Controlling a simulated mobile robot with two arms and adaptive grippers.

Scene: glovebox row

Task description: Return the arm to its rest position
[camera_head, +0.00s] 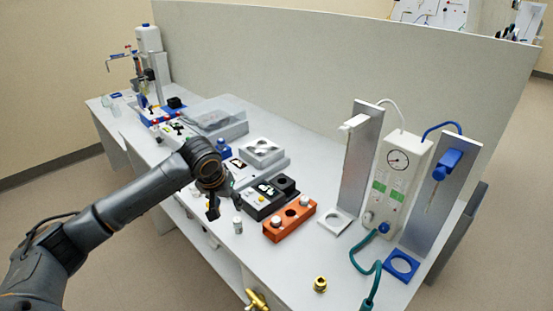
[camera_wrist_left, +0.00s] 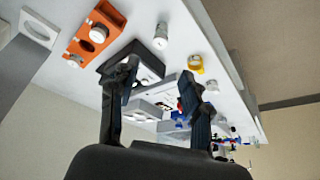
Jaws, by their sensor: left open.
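My left arm comes in from the left in the head view and reaches over the front edge of the bench. My left gripper (camera_head: 224,203) is open and empty, above the bench near its front edge. It also shows in the left wrist view (camera_wrist_left: 156,85), with its two dark fingers spread apart and nothing between them. A small white-capped vial (camera_head: 238,225) stands on the bench just beyond the fingers, apart from them. My right gripper is not in view.
An orange block (camera_head: 289,221) and a black block (camera_head: 264,203) lie close to the gripper. A gauge box (camera_head: 398,173) between two upright panels, with hoses, stands at the right. Labware fills the far left end. The floor (camera_head: 150,262) in front is clear.

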